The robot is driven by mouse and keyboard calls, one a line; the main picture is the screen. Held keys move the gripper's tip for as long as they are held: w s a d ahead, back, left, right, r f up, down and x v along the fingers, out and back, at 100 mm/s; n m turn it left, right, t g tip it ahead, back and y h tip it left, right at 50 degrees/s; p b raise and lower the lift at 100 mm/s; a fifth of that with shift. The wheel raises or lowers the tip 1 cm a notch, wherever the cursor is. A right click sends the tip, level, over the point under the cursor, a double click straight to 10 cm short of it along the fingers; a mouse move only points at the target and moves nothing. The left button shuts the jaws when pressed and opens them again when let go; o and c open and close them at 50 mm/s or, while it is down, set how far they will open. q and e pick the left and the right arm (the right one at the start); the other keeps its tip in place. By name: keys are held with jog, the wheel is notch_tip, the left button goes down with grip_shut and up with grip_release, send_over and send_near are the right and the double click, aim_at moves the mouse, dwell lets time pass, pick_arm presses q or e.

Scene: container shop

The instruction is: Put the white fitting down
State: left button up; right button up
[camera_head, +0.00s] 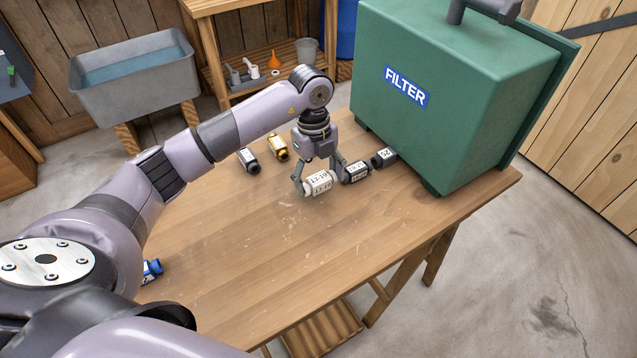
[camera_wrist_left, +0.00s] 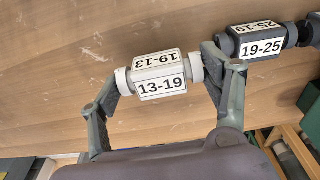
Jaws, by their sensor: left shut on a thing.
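The white fitting (camera_head: 318,183), labelled 13-19, is between the fingers of my left gripper (camera_head: 317,184), which is shut on its two ends. In the left wrist view the white fitting (camera_wrist_left: 160,76) lies lengthwise between the fingertips (camera_wrist_left: 160,78). It is just above or on the wooden table (camera_head: 240,240); I cannot tell which. The dark fitting labelled 19-25 (camera_head: 355,172) is close by on its right, with one finger between them; it also shows in the left wrist view (camera_wrist_left: 258,40). My right gripper is not in view.
Another dark fitting (camera_head: 384,157) sits by the green FILTER box (camera_head: 450,110). A grey fitting (camera_head: 248,160) and a yellow one (camera_head: 278,147) stand behind on the table. A blue item (camera_head: 152,270) is at the left edge. The table's front middle is clear.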

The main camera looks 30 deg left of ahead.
pick_arm(q)
jog(key=shift+f, duration=1.25)
jog(key=shift+f, duration=0.15)
jog(key=o, duration=1)
jog(key=r, duration=0.8)
jog(key=a+r+b, duration=0.1)
jog(key=r, duration=0.3)
jog(key=shift+w+a+r, duration=0.1)
jog(key=shift+w+r, duration=0.1)
jog(key=shift+w, duration=0.15)
